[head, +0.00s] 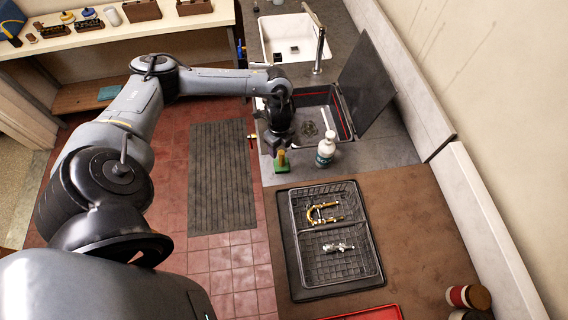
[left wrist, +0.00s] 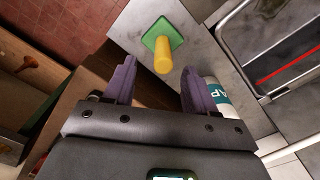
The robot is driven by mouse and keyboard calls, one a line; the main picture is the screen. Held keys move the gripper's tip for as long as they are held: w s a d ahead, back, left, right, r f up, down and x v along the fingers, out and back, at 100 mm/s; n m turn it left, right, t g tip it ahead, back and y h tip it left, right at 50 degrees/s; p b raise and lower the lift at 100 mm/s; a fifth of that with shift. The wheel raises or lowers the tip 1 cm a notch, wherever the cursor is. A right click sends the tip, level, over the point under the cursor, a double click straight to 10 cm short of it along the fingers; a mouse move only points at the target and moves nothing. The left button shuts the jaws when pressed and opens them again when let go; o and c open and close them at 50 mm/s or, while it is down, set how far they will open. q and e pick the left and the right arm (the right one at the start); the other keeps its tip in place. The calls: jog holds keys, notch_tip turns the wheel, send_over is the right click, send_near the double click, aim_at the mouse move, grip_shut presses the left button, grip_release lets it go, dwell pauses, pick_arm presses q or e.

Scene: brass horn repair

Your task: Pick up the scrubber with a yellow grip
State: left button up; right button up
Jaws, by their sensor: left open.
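The scrubber (head: 282,167) has a yellow upright grip on a green square base. It stands on the grey counter near its left edge, left of the white soap bottle (head: 326,151). In the left wrist view the scrubber (left wrist: 163,58) is beyond the fingertips, centred between them and apart from both. My left gripper (head: 279,147) is open and empty, just above the scrubber. Its two purple-grey fingers show in the left wrist view (left wrist: 159,75). My right gripper is not in view.
The soap bottle (left wrist: 219,97) is partly behind the right finger in the left wrist view. A dark sink (head: 312,115) with a raised lid (head: 368,85) lies behind. A wire basket (head: 336,232) with brass parts stands in front on the brown surface.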

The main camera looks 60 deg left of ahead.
aim_at(281, 152)
pick_arm(q)
jog(key=shift+w+d+f+p, duration=0.15)
jog(key=shift+f+p, duration=0.1)
jog(key=shift+f, duration=1.45)
jog(key=shift+w+a+f+p, duration=0.1)
jog(key=shift+f+p, duration=0.15)
jog(key=shift+f, duration=1.4)
jog(key=shift+c, duration=0.2)
grip_shut()
jog(key=shift+r, duration=0.15)
